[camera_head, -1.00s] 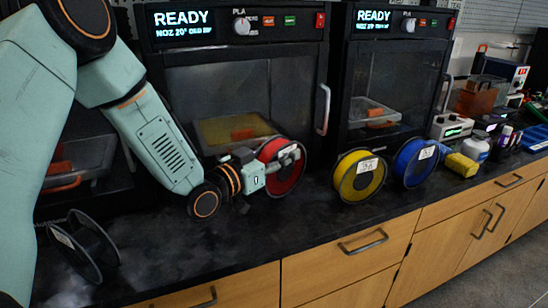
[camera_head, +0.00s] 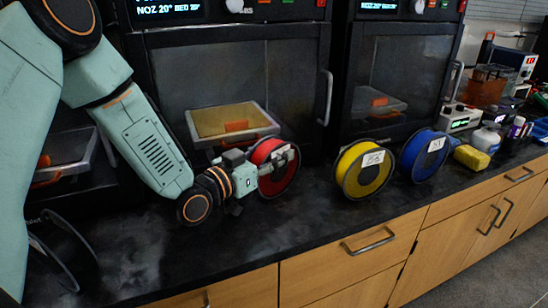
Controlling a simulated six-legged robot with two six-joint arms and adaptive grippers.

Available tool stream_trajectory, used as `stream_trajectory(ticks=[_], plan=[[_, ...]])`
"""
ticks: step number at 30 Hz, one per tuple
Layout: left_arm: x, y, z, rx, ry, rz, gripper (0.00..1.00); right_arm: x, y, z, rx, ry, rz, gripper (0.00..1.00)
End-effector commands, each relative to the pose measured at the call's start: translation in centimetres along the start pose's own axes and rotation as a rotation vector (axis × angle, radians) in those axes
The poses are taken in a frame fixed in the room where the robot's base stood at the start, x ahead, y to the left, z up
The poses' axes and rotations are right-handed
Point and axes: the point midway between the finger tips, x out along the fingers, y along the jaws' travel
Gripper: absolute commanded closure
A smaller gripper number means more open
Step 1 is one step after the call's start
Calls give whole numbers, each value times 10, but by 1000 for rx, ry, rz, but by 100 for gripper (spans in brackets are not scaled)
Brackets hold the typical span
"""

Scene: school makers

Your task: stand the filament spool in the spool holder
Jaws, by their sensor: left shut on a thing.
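A red filament spool (camera_head: 264,148) with black rims stands on edge at the counter, in front of the left printer. My left gripper (camera_head: 284,160) is shut on it, with the fingers across its near face. The gripper and wrist hide part of the spool's left side. I cannot tell whether the spool touches the counter. A black frame with two rounded sides (camera_head: 68,252), perhaps the spool holder, stands at the lower left, partly behind my left arm. My right gripper is not in view.
A yellow spool (camera_head: 348,184) and a blue spool (camera_head: 413,174) stand to the right, with a yellow block (camera_head: 472,157) beyond. Two black printers (camera_head: 290,80) line the back. The dark counter (camera_head: 150,262) is clear between the black frame and my gripper.

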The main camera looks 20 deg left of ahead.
Motion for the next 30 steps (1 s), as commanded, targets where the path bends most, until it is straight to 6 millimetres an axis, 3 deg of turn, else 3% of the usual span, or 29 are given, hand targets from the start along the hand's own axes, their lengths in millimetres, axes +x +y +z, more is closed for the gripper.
stream_trajectory(ticks=[2,3,11,30], plan=[[-1,0,1,-2,-7,0,100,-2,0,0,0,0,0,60],[-2,0,2,-3,-10,0,57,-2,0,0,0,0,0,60],[-2,-1,2,-3,-9,0,35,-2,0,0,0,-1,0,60],[-1,-2,1,-2,-8,0,35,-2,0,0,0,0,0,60]])
